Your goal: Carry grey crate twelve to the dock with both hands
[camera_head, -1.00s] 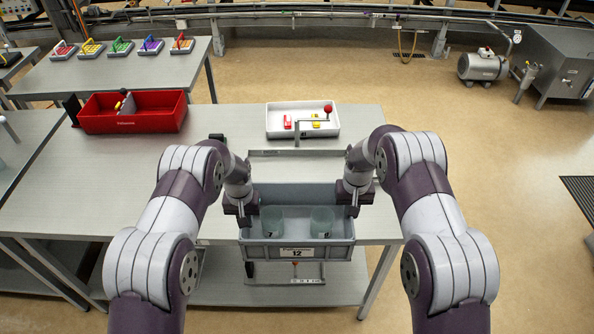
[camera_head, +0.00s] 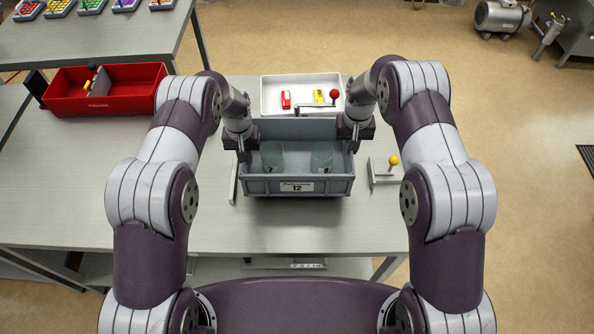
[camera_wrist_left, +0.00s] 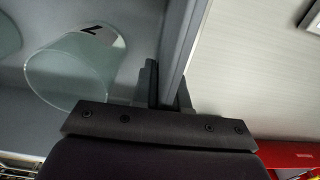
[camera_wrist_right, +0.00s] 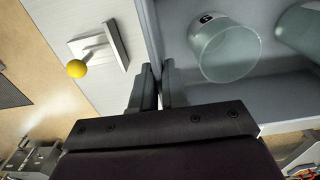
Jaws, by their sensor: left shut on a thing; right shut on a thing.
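Grey crate twelve (camera_head: 298,187), with a white label reading 12 on its near wall, is held over the table. It looks level; I cannot tell if it touches the surface below. Two clear beakers stand inside, at left (camera_head: 272,155) and right (camera_head: 321,157). My left gripper (camera_head: 244,150) is shut on the crate's left wall, also seen in the left wrist view (camera_wrist_left: 167,88). My right gripper (camera_head: 352,142) is shut on its right wall, also seen in the right wrist view (camera_wrist_right: 157,90). A metal strip (camera_head: 233,183) shows left of the crate; the dock is largely hidden.
A yellow-ball lever on a metal bracket (camera_head: 385,175) stands close right of the crate. A white tray (camera_head: 270,95) with red and yellow items and a red-ball lever (camera_head: 334,94) are just behind. A red bin (camera_head: 107,106) is back left. The table's left part is clear.

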